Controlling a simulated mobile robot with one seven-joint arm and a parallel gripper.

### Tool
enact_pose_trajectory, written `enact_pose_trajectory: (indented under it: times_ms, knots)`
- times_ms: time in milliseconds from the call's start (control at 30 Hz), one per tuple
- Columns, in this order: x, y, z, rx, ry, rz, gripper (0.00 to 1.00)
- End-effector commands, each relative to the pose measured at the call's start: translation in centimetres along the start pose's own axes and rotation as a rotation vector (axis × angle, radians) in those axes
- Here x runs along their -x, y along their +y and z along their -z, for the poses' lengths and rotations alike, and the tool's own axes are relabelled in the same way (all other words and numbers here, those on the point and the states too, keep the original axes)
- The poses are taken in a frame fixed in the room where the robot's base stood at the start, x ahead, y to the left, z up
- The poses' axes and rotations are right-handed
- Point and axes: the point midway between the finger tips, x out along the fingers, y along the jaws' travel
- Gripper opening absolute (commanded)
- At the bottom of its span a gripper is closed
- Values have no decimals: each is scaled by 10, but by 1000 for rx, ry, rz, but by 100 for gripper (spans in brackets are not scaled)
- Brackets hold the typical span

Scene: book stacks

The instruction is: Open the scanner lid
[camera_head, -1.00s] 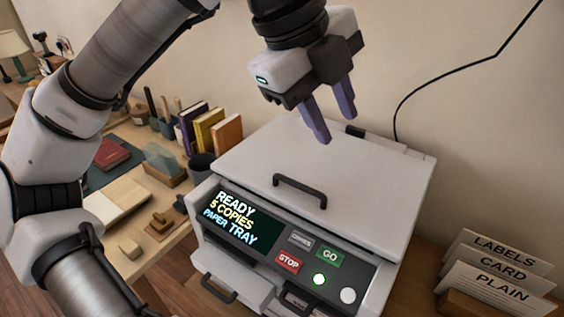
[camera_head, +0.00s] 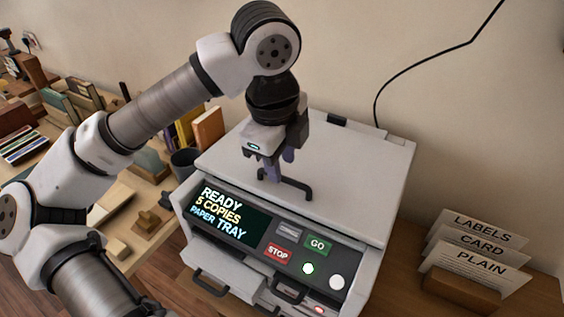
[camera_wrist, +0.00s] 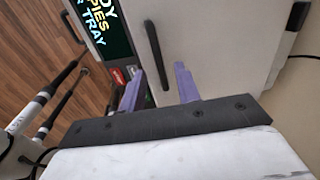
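The scanner lid (camera_head: 350,175) is a flat light-grey panel, shut on top of the copier. Its dark bar handle (camera_head: 299,185) stands near the lid's front edge. My gripper (camera_head: 278,168) points down over the handle's left part and hides some of it. In the wrist view the two purple fingers of my gripper (camera_wrist: 160,74) are apart, with the handle (camera_wrist: 155,52) showing between them. The fingers are not closed on it; I cannot tell whether they touch it.
The front panel (camera_head: 235,217) reads READY, 5 COPIES, PAPER TRAY. A card holder (camera_head: 460,290) with LABELS, CARD and PLAIN stands to the right. A black cable (camera_head: 420,62) runs up the wall behind. Books (camera_head: 207,128) and a dark cup (camera_head: 186,162) stand to the left.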

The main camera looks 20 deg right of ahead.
Motion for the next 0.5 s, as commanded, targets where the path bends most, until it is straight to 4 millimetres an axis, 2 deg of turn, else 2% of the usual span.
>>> enact_pose_trajectory:
  times_ms: [200, 500]
  knots:
    - [-20, 0, 0, 0, 1, 0, 33]
    - [-23, 0, 0, 0, 0, 0, 33]
